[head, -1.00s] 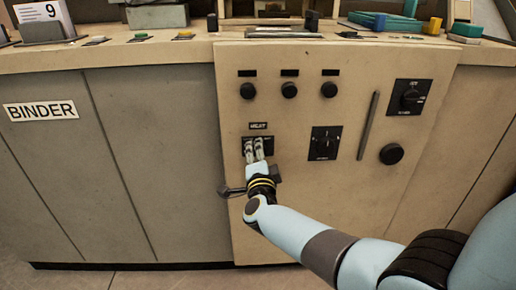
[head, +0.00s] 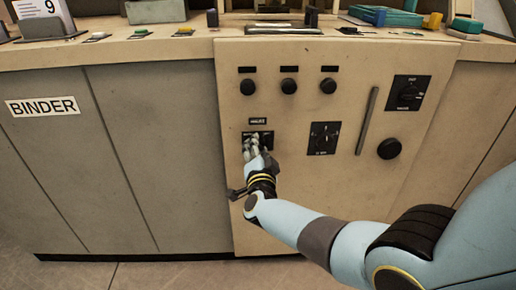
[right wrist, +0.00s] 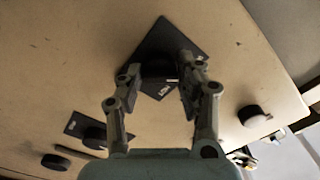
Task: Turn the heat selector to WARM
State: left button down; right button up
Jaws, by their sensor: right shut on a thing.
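The heat selector is a dark knob on a black plate (head: 266,134) under a small HEAT label (head: 258,121), at the left of the beige front panel. My right gripper (head: 256,143) reaches it from below, and its fingers cover most of the knob in the head view. In the right wrist view the dark knob (right wrist: 158,66) sits between the two fingers (right wrist: 155,80), which are shut on it. Its plate (right wrist: 163,32) looks like a diamond there, with small white lettering partly visible. The knob's pointer setting cannot be read. My left gripper is not in view.
Several round black knobs (head: 289,86) line the panel's top. To the right are a second selector plate (head: 324,138), a vertical slot (head: 368,122), a selector at upper right (head: 408,92) and a larger knob (head: 390,148). The BINDER cabinet (head: 100,180) is left.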

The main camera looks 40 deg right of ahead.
jog(key=o, duration=1.2)
jog(key=shift+c, duration=0.2)
jog(key=v, duration=1.2)
